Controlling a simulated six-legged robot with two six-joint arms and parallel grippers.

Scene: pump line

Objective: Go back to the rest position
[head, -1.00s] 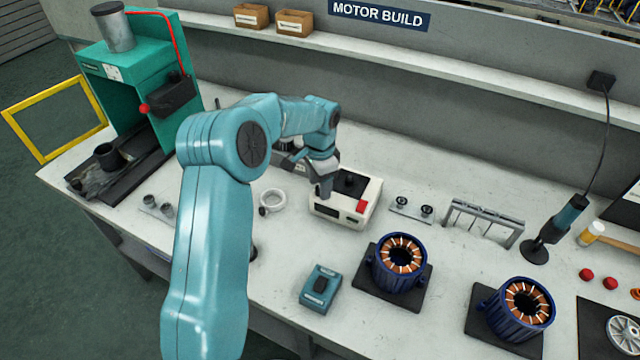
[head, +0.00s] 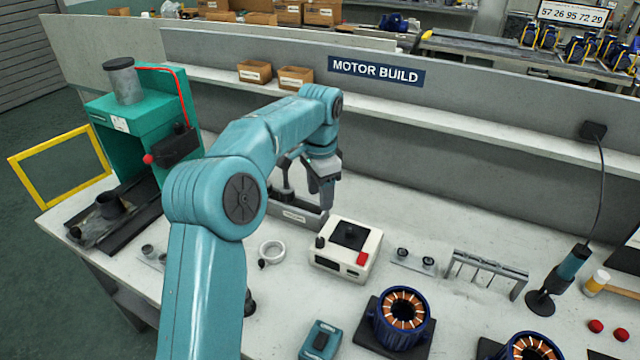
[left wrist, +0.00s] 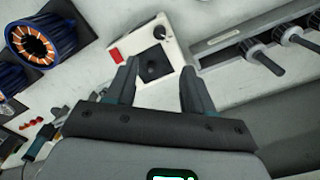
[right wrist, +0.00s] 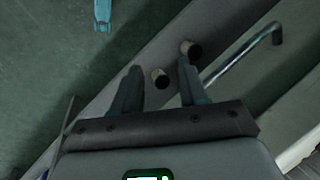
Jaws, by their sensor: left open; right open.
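My left gripper (head: 322,190) is open and empty, raised above the bench behind the white box with a black top and a red button (head: 346,248). In the left wrist view its two fingers (left wrist: 158,85) are spread, with the white box (left wrist: 160,58) below and between them, apart from them. My right gripper is outside the head view. In the right wrist view its fingers (right wrist: 155,88) are open with nothing held, over a grey surface with two round pegs (right wrist: 160,78).
A teal press (head: 130,130) stands at the left. Blue stators (head: 402,318) sit on dark pads at the front. A back wall with a shelf (head: 450,110) bounds the bench.

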